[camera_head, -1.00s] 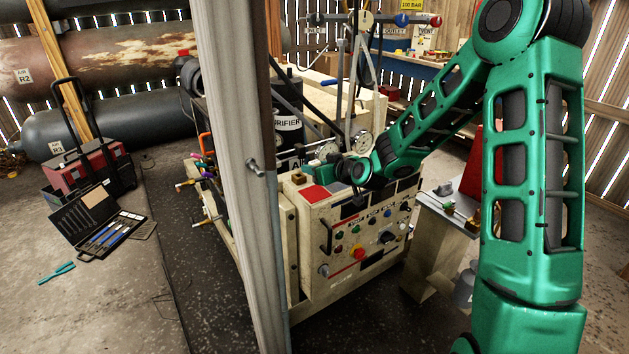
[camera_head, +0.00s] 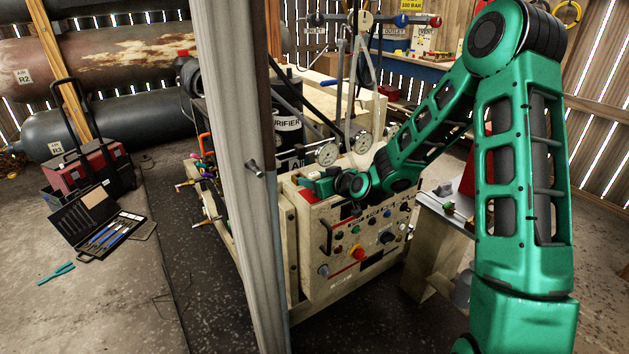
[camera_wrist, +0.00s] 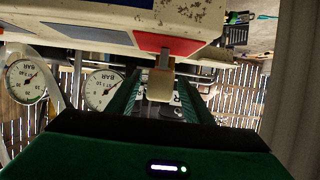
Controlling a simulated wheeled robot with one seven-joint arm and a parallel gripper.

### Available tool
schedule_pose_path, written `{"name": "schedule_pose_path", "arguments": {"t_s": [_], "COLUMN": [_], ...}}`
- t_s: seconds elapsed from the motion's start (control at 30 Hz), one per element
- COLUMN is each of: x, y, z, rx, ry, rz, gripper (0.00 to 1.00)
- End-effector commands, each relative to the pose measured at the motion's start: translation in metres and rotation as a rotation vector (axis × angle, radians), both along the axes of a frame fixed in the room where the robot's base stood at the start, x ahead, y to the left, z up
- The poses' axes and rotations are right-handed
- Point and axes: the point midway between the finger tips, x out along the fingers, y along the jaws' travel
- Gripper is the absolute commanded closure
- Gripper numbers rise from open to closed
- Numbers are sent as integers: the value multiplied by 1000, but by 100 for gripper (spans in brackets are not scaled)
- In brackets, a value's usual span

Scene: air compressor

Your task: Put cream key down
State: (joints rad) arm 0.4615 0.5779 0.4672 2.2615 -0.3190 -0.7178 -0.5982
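The cream key (camera_wrist: 160,85) shows in the wrist view as a pale block with a narrower stem. It lies between the two green fingers of my gripper (camera_wrist: 160,78). The stem end overlaps the red square (camera_wrist: 168,44) of the panel; whether it touches is unclear. I cannot tell whether the fingers press on the key or stand just clear of it. The key cannot be made out there.
Two round gauges (camera_head: 327,154) stand just behind the gripper. A wooden post (camera_head: 240,200) rises close on the left. The box front carries knobs and a red button (camera_head: 359,253). An open tool case (camera_head: 105,235) lies on the floor at left.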

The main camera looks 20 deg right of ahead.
Motion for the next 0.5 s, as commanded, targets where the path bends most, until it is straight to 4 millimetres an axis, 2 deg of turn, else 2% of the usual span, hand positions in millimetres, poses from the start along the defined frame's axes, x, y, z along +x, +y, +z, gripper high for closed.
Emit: {"name": "schedule_pose_path", "arguments": {"t_s": [0.17, 0.27, 0.5], "x": [0, -9, -48], "y": [0, -3, -16], "z": [2, 5, 23], "rx": [0, -2, -2], "ry": [0, 1, 0], "rz": [0, -1, -2], "gripper": [54, 54, 54]}}
